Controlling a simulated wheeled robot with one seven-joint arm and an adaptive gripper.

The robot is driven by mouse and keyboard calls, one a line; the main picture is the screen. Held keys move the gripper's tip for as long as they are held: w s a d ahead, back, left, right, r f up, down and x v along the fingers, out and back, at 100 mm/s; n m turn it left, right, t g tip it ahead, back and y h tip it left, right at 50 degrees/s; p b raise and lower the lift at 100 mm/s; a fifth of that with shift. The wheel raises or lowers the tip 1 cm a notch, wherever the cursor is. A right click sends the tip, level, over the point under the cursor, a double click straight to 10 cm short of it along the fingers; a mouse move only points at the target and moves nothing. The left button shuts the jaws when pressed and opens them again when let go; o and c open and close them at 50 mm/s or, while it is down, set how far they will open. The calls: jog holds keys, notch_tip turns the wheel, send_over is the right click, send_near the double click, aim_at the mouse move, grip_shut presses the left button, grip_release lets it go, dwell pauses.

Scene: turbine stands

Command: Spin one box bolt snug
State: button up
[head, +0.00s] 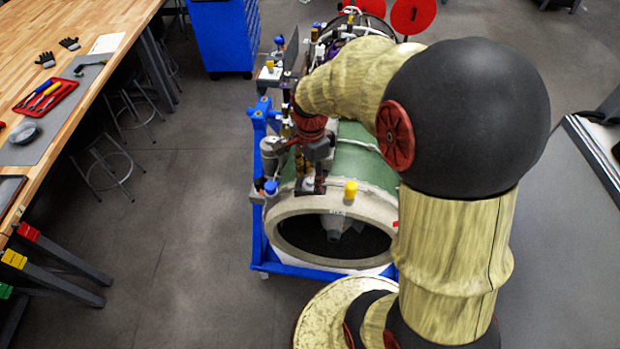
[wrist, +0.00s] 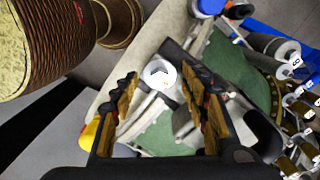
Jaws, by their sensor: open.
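My gripper (wrist: 160,76) is open in the wrist view, its two black and yellow-brown fingers spread apart. A white round cap with a dark mark (wrist: 158,72) shows between the fingertips. I cannot tell whether it is the box bolt or whether the fingers touch it. The turbine (head: 345,205), with a pale front ring and green casing, sits on a blue stand (head: 258,150) in the head view. Its green casing (wrist: 222,68) lies below my gripper in the wrist view. My arm hides much of the turbine's right side in the head view.
A yellow cap (head: 351,188) stands on the turbine's front ring. Pipes and fittings crowd its left side. A wooden workbench (head: 85,25) with a red tool tray (head: 62,92) is at the left. A blue cabinet (head: 222,35) stands behind.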

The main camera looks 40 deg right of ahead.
aim_at(311, 180)
jog(key=shift+r+p, duration=1.7)
jog(key=shift+r, duration=0.85)
jog(key=shift+f+n, duration=0.1)
jog(key=shift+n, duration=0.8)
jog(key=s+n, duration=0.1)
jog(key=n, duration=0.1)
jog(key=s+a+n+b, duration=0.1)
jog(key=n, duration=0.1)
jog(key=s+n+b, duration=0.1)
jog(key=n, duration=0.1)
jog(key=shift+s+a+f+n, duration=0.35)
jog(key=shift+s+n, duration=0.05)
jog(key=s+a+f+n+t+b, duration=0.5)
jog(key=s+a+f+n+b, duration=0.3)
jog(key=b, duration=1.8)
notch_tip(311, 180, down, 3)
jog(key=shift+s+a+f+n+t, duration=0.1)
jog(key=shift+s+a+n+t, duration=0.15)
jog(key=shift+a+n, duration=0.9)
